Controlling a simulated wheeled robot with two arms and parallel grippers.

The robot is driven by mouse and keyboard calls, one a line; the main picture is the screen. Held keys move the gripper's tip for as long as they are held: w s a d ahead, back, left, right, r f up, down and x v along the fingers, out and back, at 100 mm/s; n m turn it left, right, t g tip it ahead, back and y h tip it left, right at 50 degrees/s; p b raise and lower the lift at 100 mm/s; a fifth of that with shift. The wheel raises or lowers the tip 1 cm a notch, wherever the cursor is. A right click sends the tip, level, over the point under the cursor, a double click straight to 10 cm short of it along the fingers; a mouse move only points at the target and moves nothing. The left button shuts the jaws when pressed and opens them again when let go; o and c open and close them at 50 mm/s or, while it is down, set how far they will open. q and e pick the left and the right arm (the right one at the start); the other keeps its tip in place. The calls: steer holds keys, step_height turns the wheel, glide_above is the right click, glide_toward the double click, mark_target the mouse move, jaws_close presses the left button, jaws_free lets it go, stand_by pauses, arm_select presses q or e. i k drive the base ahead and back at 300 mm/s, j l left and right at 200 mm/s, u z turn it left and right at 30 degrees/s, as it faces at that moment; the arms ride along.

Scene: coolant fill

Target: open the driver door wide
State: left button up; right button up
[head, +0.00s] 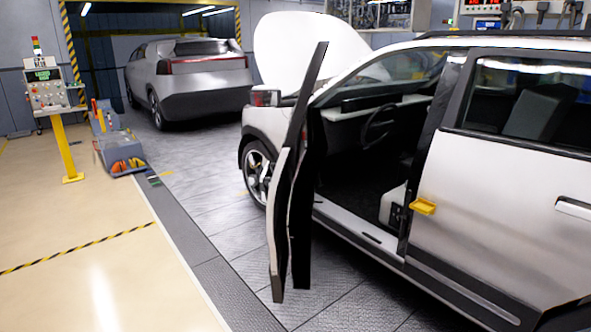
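The white car's driver door (279,220) stands swung out from the body, seen nearly edge-on in the head view. A wide gap shows between its free edge and the door opening. The door opening (350,215) shows the steering wheel (379,124), dark floor and part of a seat. The rear door (490,190) is closed. A yellow block-like piece (423,206) sits at the rear door's front edge. The driver door's outer face and handle are mostly hidden from this angle. Neither of my grippers is in view.
The car's hood (305,45) is raised. A grey car (190,78) stands behind. At the left are a control panel on a yellow post (66,150) and a grey bin with orange items (122,152). The beige floor (90,220) at left is clear.

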mark_target(290, 205)
steer(key=j+z, duration=0.3)
steer(key=j, duration=1.1)
steer(key=j+z, duration=0.3)
steer(key=j, duration=1.1)
steer(key=i+j, duration=0.1)
steer(key=j, duration=0.15)
steer(key=i+l+u, duration=0.1)
steer(key=i+l, duration=0.45)
steer(key=i+l+u, duration=0.15)
steer(key=i+l, duration=0.15)
steer(key=i+l+u, duration=0.1)
steer(key=i+l, duration=0.15)
steer(key=l, duration=0.25)
steer(key=i+l+u, duration=0.1)
steer(key=i+l, duration=0.4)
steer(key=l, duration=0.25)
steer(key=i+l+u, duration=0.15)
steer(key=l, duration=0.25)
steer(key=i+l+u, duration=0.1)
steer(key=i+l, duration=0.2)
steer(key=l, duration=0.15)
